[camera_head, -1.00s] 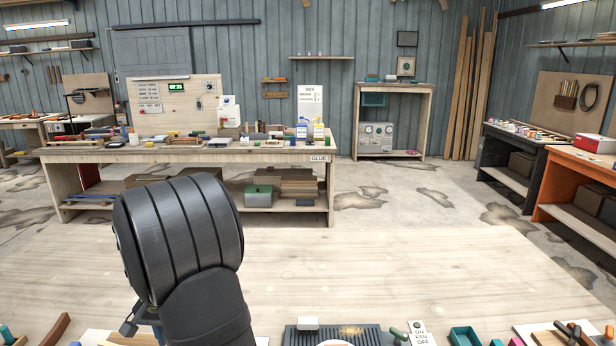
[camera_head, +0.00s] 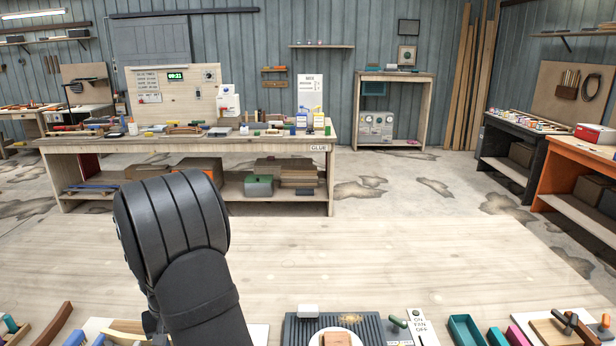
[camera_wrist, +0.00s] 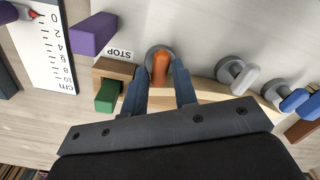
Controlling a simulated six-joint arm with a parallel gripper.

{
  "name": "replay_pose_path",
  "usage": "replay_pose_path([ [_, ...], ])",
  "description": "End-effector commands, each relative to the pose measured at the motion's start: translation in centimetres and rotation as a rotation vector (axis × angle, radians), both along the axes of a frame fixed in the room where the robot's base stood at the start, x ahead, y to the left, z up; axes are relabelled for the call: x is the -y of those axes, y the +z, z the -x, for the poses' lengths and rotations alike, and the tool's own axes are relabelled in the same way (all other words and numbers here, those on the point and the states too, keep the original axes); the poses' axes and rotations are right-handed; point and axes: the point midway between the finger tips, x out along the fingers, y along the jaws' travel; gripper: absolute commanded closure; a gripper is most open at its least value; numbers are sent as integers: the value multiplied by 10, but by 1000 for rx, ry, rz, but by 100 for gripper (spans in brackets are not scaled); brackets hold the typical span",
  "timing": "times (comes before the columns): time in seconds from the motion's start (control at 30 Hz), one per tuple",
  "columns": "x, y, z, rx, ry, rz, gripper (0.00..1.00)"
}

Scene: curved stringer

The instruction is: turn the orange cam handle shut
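The orange cam handle (camera_wrist: 160,66) shows in the wrist view, on a round grey base on a pale board. My gripper (camera_wrist: 159,78) has its two fingers spread, one on each side of the handle's near end. Nothing looks clamped between them; whether a finger touches the handle I cannot tell. A curved pale wood strip (camera_wrist: 210,91) runs behind the fingers, partly hidden by them. In the head view my arm covers this area and the orange handle cannot be made out.
Right of the orange handle stand a white handle (camera_wrist: 244,78) and a blue handle (camera_wrist: 295,100). To the left are a wooden block (camera_wrist: 113,69) beside a STOP label, a purple block (camera_wrist: 92,35), a green block (camera_wrist: 107,96) and a ruler (camera_wrist: 52,45). The bench middle (camera_head: 380,255) is clear.

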Motion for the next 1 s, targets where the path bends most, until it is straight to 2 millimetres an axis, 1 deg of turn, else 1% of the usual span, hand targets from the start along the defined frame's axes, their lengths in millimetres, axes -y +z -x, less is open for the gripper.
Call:
replay_pose_path([
  [0.2, 0, 0, 0, 0, 64, 0, 75],
  [0.47, 0, 0, 0, 0, 72, 0, 75],
  [0.5, 0, 0, 0, 0, 72, 0, 72],
  [0.57, 0, 0, 0, 0, 71, 0, 62],
  [0.77, 0, 3, -1, 2, 65, -1, 62],
  [0.83, -2, 17, -3, 4, 35, -3, 62],
  [0.87, -3, 27, -4, 6, 11, -5, 62],
  [0.97, -6, 75, -8, 10, -99, -9, 62],
  [1.0, -6, 94, -7, 8, -148, -8, 62],
])
